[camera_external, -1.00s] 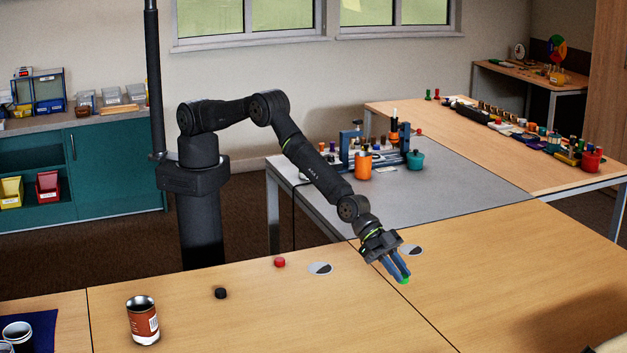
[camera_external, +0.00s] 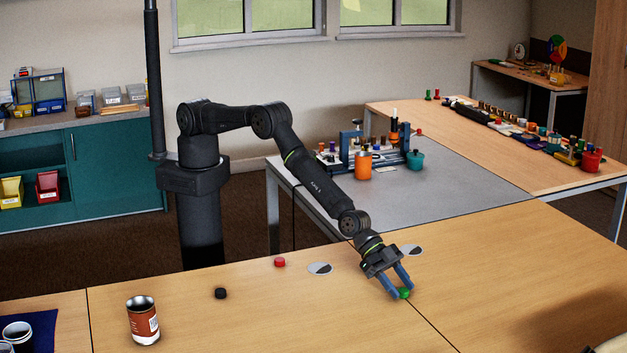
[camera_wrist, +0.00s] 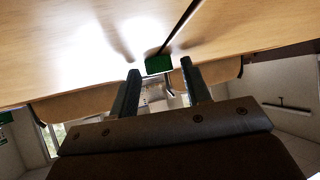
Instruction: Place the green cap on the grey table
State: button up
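The small green cap (camera_external: 404,293) rests on the wooden table, close to the seam between two table tops. My gripper (camera_external: 403,292) is open, its blue fingers spread with the cap between or just beyond their tips. In the wrist view the green cap (camera_wrist: 158,64) shows past the tips of my open gripper (camera_wrist: 159,72), with a gap on either side. The grey table (camera_external: 470,185) stands behind, at the right of my arm.
On the grey table stand a blue rack (camera_external: 348,150), an orange container (camera_external: 363,166) and a teal pot (camera_external: 415,160).

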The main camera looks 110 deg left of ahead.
aim_at(404, 290)
jog(key=shift+r, duration=0.25)
jog(key=shift+v, duration=1.5)
notch_tip(404, 290, up, 6)
jog(key=shift+o, duration=0.9)
jog(key=shift+r, duration=0.4)
